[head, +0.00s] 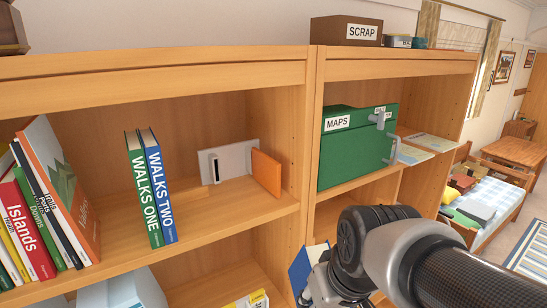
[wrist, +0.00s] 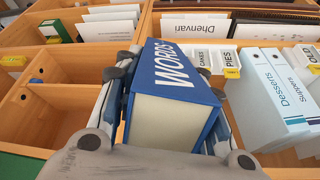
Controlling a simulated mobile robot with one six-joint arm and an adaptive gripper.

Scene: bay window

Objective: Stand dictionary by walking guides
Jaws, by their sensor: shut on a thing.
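The dictionary is a thick blue book (wrist: 183,72) with WORDS on its spine and cream page edges. My gripper (wrist: 166,78) is shut on it, one finger on each side. In the head view the book (head: 301,270) shows partly at the bottom, in front of the bookcase, with my gripper (head: 322,284) covering much of it. The walking guides are the green WALKS ONE (head: 143,190) and the blue WALKS TWO (head: 160,186). They stand side by side, leaning slightly, on the left bookcase's middle shelf (head: 215,217).
A white bookend-like plate (head: 230,160) and an orange block (head: 266,171) stand right of the guides, with bare shelf between. Leaning books (head: 60,190) are at left. The green MAPS box (head: 350,150) is right of the upright. The wrist view shows compartments with folders (wrist: 275,95).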

